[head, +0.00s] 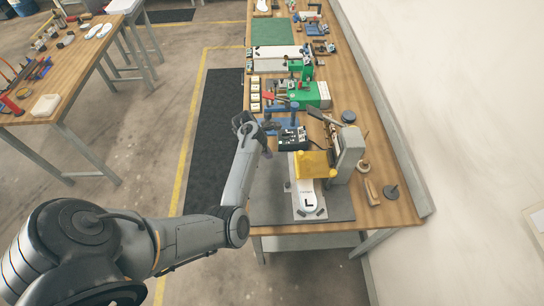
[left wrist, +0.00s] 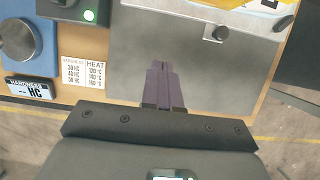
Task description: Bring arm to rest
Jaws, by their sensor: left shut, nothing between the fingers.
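My left arm reaches up from the lower left in the head view, and its gripper (head: 272,126) is at the left side of the workbench (head: 375,215), near a black device with a blue part. In the left wrist view the purple-grey fingers (left wrist: 165,70) are together with nothing between them. They show against a plain grey mat (left wrist: 190,45), and I see no contact. My right gripper is in neither view.
A grey press (head: 350,150) with a yellow block (head: 313,163) stands beyond a white plate marked L (head: 308,200). A blue knob device (left wrist: 40,50) and a hardness and heat label (left wrist: 85,72) are left of the fingers. A dark floor mat (head: 212,130) lies left of the bench.

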